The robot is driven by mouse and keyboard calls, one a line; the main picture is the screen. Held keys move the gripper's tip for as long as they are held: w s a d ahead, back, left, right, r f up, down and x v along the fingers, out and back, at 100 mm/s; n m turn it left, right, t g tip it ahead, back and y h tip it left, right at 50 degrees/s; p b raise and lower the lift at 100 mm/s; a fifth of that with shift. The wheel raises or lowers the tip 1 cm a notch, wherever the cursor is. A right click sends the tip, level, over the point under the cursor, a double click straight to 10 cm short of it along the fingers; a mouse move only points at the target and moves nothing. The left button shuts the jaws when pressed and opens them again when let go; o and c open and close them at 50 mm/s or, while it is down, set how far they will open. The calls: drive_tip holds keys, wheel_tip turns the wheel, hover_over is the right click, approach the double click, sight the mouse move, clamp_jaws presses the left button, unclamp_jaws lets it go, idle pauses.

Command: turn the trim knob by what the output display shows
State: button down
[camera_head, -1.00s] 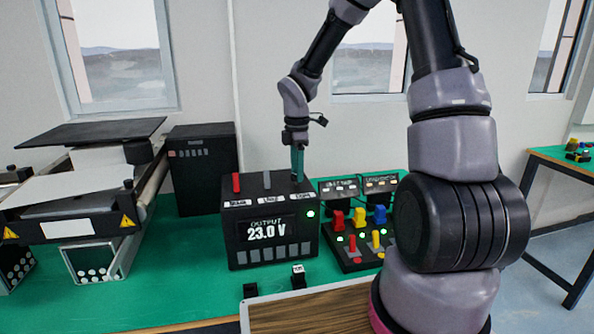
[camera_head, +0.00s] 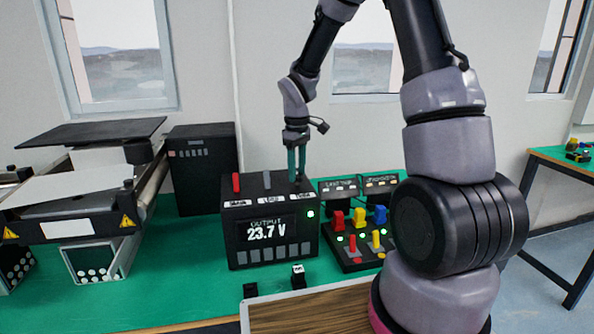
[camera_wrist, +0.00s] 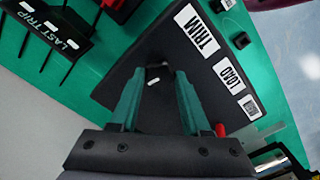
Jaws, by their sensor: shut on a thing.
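The black output box (camera_head: 232,240) stands on the green bench, and its output display (camera_head: 266,231) reads 23.7 V. My gripper (camera_head: 297,177) points down at the top right of the box, above the TRIM label. The wrist view shows my green fingers (camera_wrist: 157,76) closed around the dark trim knob (camera_wrist: 154,81), which has a white mark. The fingers hide much of the knob. The TRIM label (camera_wrist: 197,31) lies beside it. A red lever (camera_head: 236,183) and a grey lever (camera_head: 267,180) stand on the same top, left of my gripper.
A panel with red, yellow and blue switches (camera_head: 358,218) stands right of the box, with small labelled boxes (camera_head: 338,188) behind it. A conveyor (camera_head: 70,200) is at the left. A wooden-topped tray (camera_head: 320,310) and small black blocks (camera_head: 298,275) lie in front.

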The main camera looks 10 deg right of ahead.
sight(297, 175)
drive_tip(key=m, duration=0.4)
drive_tip(key=shift+m, duration=0.3)
idle(0.3)
drive_tip(key=shift+c, duration=1.8)
unclamp_jaws()
drive_tip(key=shift+r, duration=0.1)
wheel_tip(297, 175, up, 11)
